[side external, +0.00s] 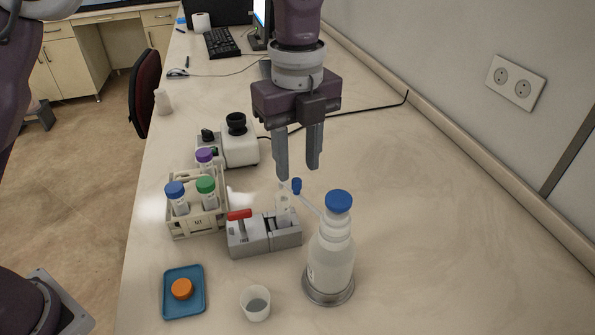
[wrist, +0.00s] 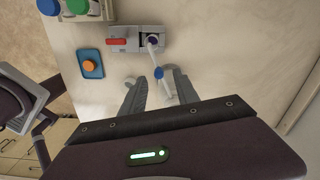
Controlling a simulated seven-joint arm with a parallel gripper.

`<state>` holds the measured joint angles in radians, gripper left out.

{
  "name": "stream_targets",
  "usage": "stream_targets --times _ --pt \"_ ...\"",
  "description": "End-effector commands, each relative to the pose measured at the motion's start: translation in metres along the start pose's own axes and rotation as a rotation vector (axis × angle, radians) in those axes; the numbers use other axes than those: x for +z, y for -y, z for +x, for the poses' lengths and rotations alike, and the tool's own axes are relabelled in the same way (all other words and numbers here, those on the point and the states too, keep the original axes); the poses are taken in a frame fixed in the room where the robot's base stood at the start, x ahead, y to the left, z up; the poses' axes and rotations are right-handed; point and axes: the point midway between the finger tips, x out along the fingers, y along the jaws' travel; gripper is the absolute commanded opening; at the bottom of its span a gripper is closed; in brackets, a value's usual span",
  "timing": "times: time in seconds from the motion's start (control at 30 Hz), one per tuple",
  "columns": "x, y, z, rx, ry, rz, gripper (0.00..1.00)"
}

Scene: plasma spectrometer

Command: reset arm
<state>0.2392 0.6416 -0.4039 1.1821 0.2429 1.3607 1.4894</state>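My gripper (side external: 298,172) hangs fingers-down above the bench, behind the bottle in the side view. The grey device (side external: 263,240) with a red lever sits left of the bottle, below the fingers.
A tube rack (side external: 199,222) with several capped tubes stands left of the device. A blue tray (side external: 170,311) holds an orange cap. A white cup (side external: 256,306) is at the front. A white instrument (side external: 241,147) stands behind. The right of the bench is clear up to the wall.

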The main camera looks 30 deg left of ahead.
Motion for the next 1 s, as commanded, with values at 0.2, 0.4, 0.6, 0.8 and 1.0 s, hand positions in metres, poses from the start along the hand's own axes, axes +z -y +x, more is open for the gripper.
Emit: stream_targets --times 0.2,0.4,0.6,0.8,1.0 --pt "-0.001 0.0 -0.034 -0.001 0.0 0.001 0.37" --pt "0.0 0.0 -0.038 0.0 -0.001 0.001 0.37" --pt "0.0 0.0 -0.038 0.001 0.0 0.001 0.37" --pt "0.014 -0.032 -0.065 -0.055 0.044 -0.205 0.37" --pt "0.048 -0.154 -0.104 -0.263 0.059 -0.97 0.37"
